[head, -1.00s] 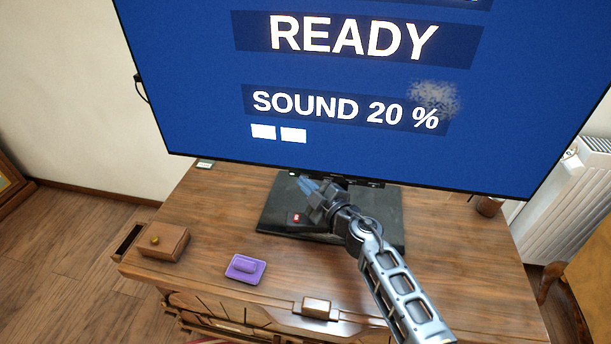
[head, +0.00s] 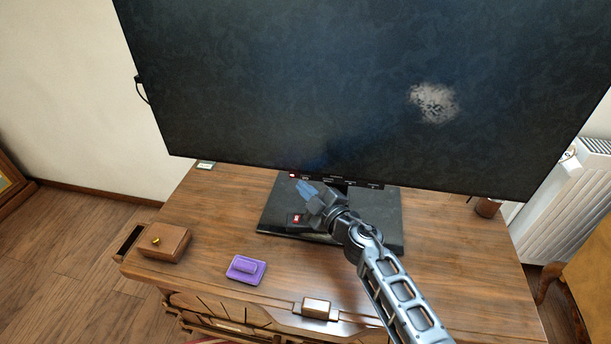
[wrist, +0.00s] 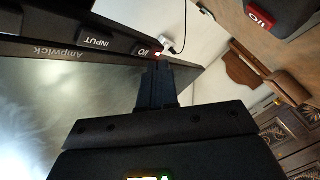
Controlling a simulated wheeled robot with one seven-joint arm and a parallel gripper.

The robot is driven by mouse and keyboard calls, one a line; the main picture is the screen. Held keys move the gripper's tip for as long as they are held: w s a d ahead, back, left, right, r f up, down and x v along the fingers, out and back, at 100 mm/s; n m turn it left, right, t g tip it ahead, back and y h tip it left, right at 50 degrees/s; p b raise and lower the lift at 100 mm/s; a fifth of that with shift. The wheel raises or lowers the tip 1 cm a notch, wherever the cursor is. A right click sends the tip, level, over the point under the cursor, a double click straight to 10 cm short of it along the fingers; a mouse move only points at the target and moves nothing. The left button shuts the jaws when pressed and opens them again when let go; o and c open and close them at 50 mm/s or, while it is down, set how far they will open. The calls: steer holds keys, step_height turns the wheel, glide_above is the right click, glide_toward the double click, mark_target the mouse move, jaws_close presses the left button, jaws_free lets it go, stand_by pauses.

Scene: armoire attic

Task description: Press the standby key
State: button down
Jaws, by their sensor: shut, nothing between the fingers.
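The television (head: 300,90) stands on the wooden cabinet, its screen dark. Along its lower edge, the wrist view shows a key marked I/O (wrist: 143,50) and a key marked INPUT (wrist: 97,41). A small red light (wrist: 158,54) glows beside the I/O mark; red also shows at the edge in the head view (head: 293,175). My gripper (head: 301,186) is shut and empty, its tips just below that red spot. In the wrist view my fingertips (wrist: 159,64) are close beside the I/O mark; I cannot tell whether they touch.
A red I/O-marked patch (head: 297,218) shows on the dark stand base (head: 275,222). A wooden box (head: 165,242) and a purple object (head: 246,269) lie on the cabinet top (head: 225,215) at left. A radiator (head: 575,190) stands at right.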

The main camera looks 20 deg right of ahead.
steer(key=shift+s+a+p, duration=0.35)
steer(key=shift+s+a, duration=0.4)
steer(key=shift+s, duration=0.3)
steer(key=shift+s+a+p, duration=0.3)
steer(key=shift+s+a, duration=0.4)
steer(key=shift+s, duration=0.3)
steer(key=s+a+m+h, duration=0.2)
steer(key=s+m, duration=0.4)
steer(key=s, duration=2)
steer(key=s+d+r+m+g, duration=0.1)
steer(key=s+r+m, duration=0.2)
steer(key=s+r, duration=0.5)
steer(key=s+d+r+m+g+h, duration=0.1)
steer(key=s+r+m, duration=0.1)
steer(key=s+r, duration=0.5)
steer(key=s, duration=0.6)
steer(key=shift+s+d+r+m, duration=0.2)
steer(key=shift+s+r+m, duration=0.15)
steer(key=shift+m, duration=0.05)
